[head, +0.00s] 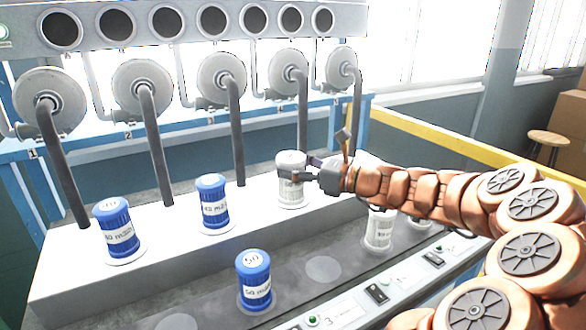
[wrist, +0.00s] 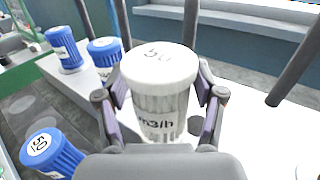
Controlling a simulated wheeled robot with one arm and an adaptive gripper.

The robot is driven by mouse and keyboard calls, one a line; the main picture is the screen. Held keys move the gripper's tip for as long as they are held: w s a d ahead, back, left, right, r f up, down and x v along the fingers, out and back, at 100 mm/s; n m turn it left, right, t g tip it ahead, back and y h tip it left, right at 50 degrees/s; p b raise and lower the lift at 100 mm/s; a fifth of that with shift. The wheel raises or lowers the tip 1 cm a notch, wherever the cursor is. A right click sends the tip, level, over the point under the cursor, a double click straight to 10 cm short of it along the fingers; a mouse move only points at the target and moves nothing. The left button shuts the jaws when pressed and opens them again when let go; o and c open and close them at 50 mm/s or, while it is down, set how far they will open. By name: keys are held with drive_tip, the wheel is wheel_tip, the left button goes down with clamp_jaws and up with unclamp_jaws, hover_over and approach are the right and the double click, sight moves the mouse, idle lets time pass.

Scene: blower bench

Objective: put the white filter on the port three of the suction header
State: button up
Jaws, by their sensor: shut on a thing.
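The white filter (head: 290,188) is upright in my gripper (head: 312,178), with "50" on its cap and "m3/h" on its side. My gripper is shut around it from the right; the wrist view shows a finger on each side of the filter (wrist: 160,95). It is at the third place from the left on the pale suction header (head: 255,205). Its base appears at a light port ring; I cannot tell whether it is fully seated. Blue filters stand at the first (head: 116,232) and second (head: 213,203) places. My arm hides the header's right end.
On the lower grey shelf stand another blue filter (head: 254,280) and a white filter (head: 379,228). An empty round spot (head: 323,269) lies between them. Grey pipes (head: 158,150) run down from the blowers behind the header. A switch panel (head: 376,293) runs along the front.

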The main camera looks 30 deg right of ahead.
drive_tip(key=shift+w+d+f, duration=0.65)
drive_tip(key=shift+w+f, duration=0.05)
drive_tip(key=shift+w, duration=0.25)
drive_tip(key=shift+w+d+f, duration=0.65)
drive_tip(key=shift+w+d, duration=0.05)
drive_tip(key=shift+w, duration=0.3)
drive_tip(key=shift+w+d+f, duration=0.65)
drive_tip(key=shift+w+f, duration=0.05)
drive_tip(key=shift+w, duration=0.25)
drive_tip(key=shift+f, duration=0.15)
drive_tip(key=o, duration=1.3)
drive_tip(key=shift+s+d, duration=0.15)
drive_tip(key=v, duration=1.1)
drive_tip(key=shift+s+d, duration=0.1)
drive_tip(key=shift+s, duration=0.2)
